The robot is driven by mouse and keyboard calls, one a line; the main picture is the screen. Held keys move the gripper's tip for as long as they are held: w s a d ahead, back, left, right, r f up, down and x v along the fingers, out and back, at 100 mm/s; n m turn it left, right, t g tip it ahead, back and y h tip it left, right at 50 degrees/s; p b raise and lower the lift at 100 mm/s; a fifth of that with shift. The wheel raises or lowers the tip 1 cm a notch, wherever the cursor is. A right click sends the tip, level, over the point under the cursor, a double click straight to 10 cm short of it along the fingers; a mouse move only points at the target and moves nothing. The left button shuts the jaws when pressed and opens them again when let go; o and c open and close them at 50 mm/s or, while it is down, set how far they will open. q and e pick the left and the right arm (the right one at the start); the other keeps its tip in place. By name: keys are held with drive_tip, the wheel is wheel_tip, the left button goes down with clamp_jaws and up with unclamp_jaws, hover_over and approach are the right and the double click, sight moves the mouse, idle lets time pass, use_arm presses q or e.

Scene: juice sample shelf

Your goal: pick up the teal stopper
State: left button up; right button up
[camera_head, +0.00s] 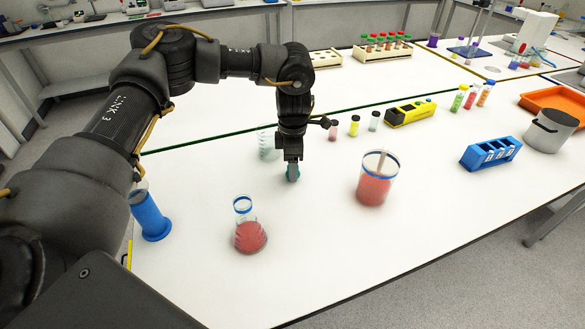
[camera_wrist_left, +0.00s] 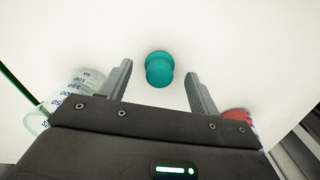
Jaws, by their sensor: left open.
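The teal stopper (camera_wrist_left: 159,69) is on the white table, in the gap between the two fingers of my left gripper (camera_wrist_left: 160,85) in the left wrist view. Clear space shows on both sides of it, and the fingers are open and do not touch it. In the head view my left gripper (camera_head: 293,165) points straight down over the table, and the stopper (camera_head: 293,175) shows just at its tips, partly covered by it. My right gripper is not in view.
A flask of red liquid (camera_head: 250,236) stands in front of the gripper, and a beaker of red liquid (camera_head: 375,185) stands to its right. A clear glass vessel (camera_head: 267,146) is close behind on the left. A blue cylinder (camera_head: 150,217) is at the left edge.

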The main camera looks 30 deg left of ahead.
use_arm(q)
drive_tip(key=shift+f, duration=0.9)
drive_tip(key=c, duration=1.1)
drive_tip(key=shift+o, duration=0.2)
drive_tip(key=shift+r, duration=0.15)
